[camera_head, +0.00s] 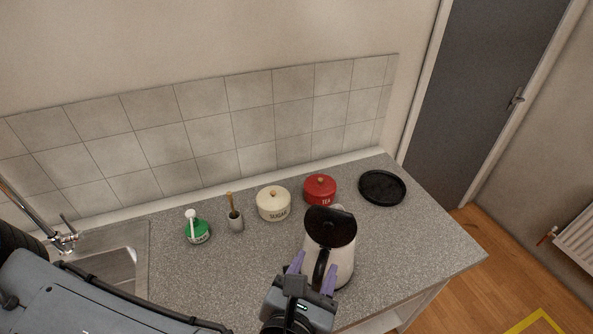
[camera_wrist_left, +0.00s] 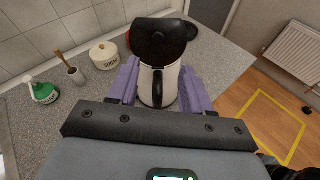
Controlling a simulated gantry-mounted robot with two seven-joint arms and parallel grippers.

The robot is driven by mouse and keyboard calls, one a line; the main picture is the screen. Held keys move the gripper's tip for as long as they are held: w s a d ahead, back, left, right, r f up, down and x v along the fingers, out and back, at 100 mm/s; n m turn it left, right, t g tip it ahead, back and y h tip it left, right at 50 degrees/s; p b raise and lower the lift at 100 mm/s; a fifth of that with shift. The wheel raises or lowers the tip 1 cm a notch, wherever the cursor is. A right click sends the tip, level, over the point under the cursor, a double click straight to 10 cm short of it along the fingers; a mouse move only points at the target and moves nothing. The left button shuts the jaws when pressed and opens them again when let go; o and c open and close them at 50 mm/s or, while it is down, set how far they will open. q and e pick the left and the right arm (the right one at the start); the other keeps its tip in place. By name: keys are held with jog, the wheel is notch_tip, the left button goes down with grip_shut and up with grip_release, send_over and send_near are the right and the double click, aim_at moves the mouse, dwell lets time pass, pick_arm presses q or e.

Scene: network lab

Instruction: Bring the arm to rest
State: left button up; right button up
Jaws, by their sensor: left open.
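My left gripper (camera_head: 312,275) comes in from the lower left in the head view. Its two purple fingers are open and stand on either side of the handle of a kettle. The kettle (camera_head: 343,262) is white with a black lid and stands upright on the grey counter. In the left wrist view the kettle (camera_wrist_left: 171,80) shows beyond the spread fingers of the left gripper (camera_wrist_left: 160,82), its black handle between them. I cannot tell whether the fingers touch it. My right gripper is not in view.
A red tea pot (camera_head: 320,190), a cream sugar pot (camera_head: 273,205), a grey cup with a brush (camera_head: 236,221) and a green bottle (camera_head: 197,232) stand behind. A round black tray (camera_head: 382,188) lies at the back right. A sink (camera_head: 115,268) is at left. The counter's (camera_head: 420,245) right part is clear.

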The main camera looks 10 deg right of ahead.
pick_arm(q)
jog(key=s+d+f+n+g+h, duration=0.1)
jog(key=s+d+n+g+h, duration=0.3)
jog(key=s+d+n, duration=0.55)
jog(key=w+a+n+t+y, duration=0.2)
jog(key=w+a+n, duration=0.35)
jog(key=n, duration=0.95)
jog(key=a+f+n+g+y, duration=0.25)
jog(key=a+f+n, duration=0.45)
jog(key=a+f, duration=0.4)
jog(key=s+a+f+n+g+y, duration=0.25)
jog(key=s+a+f+n, duration=0.3)
jog(key=a+f, duration=0.4)
jog(key=s+a+f+n+g+y, duration=0.2)
jog(key=s+a+f+n+y, duration=0.15)
jog(key=s+a+f, duration=0.6)
jog(key=w+r+p, duration=0.1)
jog(key=r+p, duration=1.2)
jog(key=r, duration=0.1)
jog(key=w+a+r+p, duration=0.1)
jog(key=w+r+p, duration=0.1)
jog(key=r+p, duration=1.1)
jog(key=shift+a+r, duration=0.3)
jog(key=shift+r, duration=0.25)
jog(key=shift+n, duration=0.25)
